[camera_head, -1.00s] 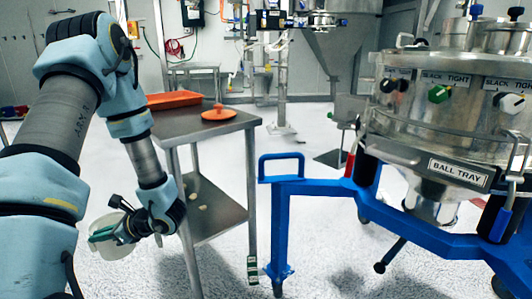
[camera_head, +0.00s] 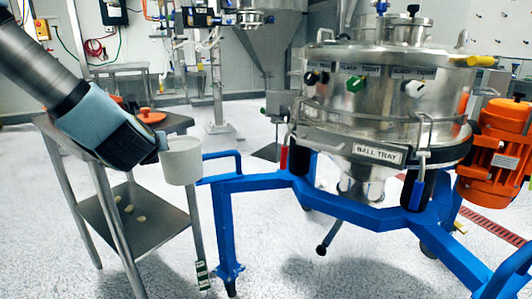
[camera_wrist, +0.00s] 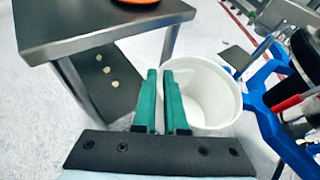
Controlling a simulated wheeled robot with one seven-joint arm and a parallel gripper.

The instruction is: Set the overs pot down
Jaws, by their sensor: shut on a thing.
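The overs pot, a white round tub (camera_head: 182,163), is held upright in the air in the head view, beside the right side of the steel table. My gripper (camera_head: 163,152) is at its left side. In the wrist view the pot (camera_wrist: 215,90) opens toward the camera and its inside looks empty. The green fingers of my gripper (camera_wrist: 163,82) are shut on its near-left wall.
The steel table (camera_head: 172,124) stands left of the pot, with an orange lid (camera_head: 151,116) on top. Several pale lumps (camera_head: 128,206) lie on its lower shelf. The sifter (camera_head: 375,95) and its blue frame (camera_head: 262,181) stand to the right.

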